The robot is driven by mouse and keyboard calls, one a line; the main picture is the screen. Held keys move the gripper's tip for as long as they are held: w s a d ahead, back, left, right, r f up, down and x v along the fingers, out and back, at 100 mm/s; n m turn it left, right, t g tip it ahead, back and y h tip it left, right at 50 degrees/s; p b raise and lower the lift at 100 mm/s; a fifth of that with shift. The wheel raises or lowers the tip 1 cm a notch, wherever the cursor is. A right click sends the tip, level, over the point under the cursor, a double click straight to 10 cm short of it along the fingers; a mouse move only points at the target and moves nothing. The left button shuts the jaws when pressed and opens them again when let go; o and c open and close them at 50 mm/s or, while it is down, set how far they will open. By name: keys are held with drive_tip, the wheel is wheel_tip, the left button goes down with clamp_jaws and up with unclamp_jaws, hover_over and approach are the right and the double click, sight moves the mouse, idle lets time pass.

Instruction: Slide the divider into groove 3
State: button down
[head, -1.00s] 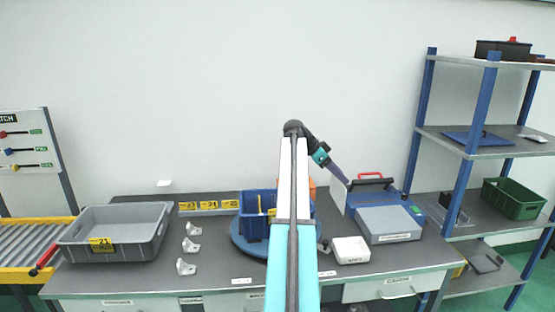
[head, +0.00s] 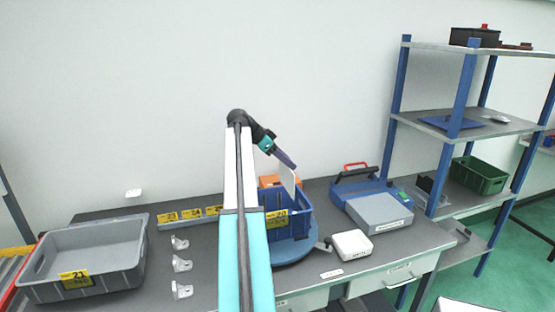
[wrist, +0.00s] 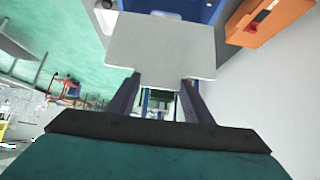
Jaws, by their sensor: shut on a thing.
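The divider is a thin pale grey plate (head: 288,181), held upright and slightly tilted in the head view. My gripper (head: 291,166) is shut on its upper edge. In the wrist view the plate (wrist: 160,45) spreads out beyond my fingertips (wrist: 160,86). The blue bin (head: 301,226) with a yellow label stands below on a round blue turntable (head: 297,253). The plate's lower end overlaps the bin's opening in the head view; I cannot tell whether it is inside.
An orange block (head: 268,181) stands behind the bin. Several metal brackets (head: 182,264) and a grey tote (head: 83,258) lie left. A blue-post shelf (head: 465,95) stands right.

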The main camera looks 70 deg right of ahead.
sight(286, 173)
drive_tip(key=shift+b, duration=0.3)
drive_tip(key=shift+f+b, duration=1.6)
drive_tip(key=shift+f, duration=1.2)
drive_tip(key=shift+b, duration=0.6)
idle(0.7)
